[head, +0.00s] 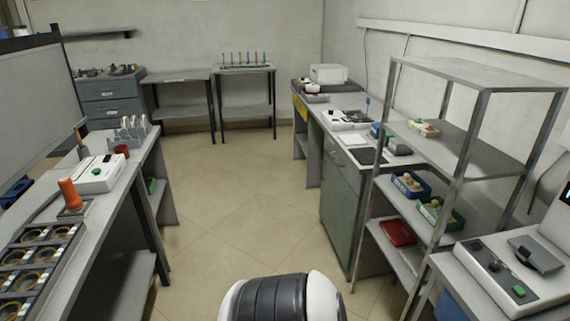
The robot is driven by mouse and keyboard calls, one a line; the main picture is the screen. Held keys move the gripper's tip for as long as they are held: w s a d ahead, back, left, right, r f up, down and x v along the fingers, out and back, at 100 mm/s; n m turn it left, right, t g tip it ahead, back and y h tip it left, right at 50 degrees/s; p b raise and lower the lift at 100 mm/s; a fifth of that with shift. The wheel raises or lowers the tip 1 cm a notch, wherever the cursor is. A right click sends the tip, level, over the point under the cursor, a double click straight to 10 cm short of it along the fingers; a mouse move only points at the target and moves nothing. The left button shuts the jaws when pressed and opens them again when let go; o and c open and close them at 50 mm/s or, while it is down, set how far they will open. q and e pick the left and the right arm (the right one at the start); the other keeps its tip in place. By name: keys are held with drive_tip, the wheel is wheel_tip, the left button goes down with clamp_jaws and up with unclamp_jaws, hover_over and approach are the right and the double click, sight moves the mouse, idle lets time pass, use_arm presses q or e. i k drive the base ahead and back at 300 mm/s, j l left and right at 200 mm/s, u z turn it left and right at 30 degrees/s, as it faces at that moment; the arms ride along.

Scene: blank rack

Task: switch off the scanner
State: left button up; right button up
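No thing here is clearly marked as the scanner. A light grey device (492,277) with a green button, dark parts on top and an upright part at its right stands at the lower right, cut off by the picture's edge. A white box with a green button (97,175) lies on the left bench. A white box-shaped machine (328,73) stands at the far end of the right bench. I cannot tell from the picture which one is the scanner, or whether any is on. Neither of my grippers is in view.
A metal shelf rack (470,75) on the right holds blue and green bins and a red item (397,232). The left bench (98,209) carries a tray of rings (35,262) and an orange-handled tool (70,194). The tiled floor (240,215) between the benches is clear.

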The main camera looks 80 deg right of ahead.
sight(475, 245)
drive_tip(key=z, duration=4.25)
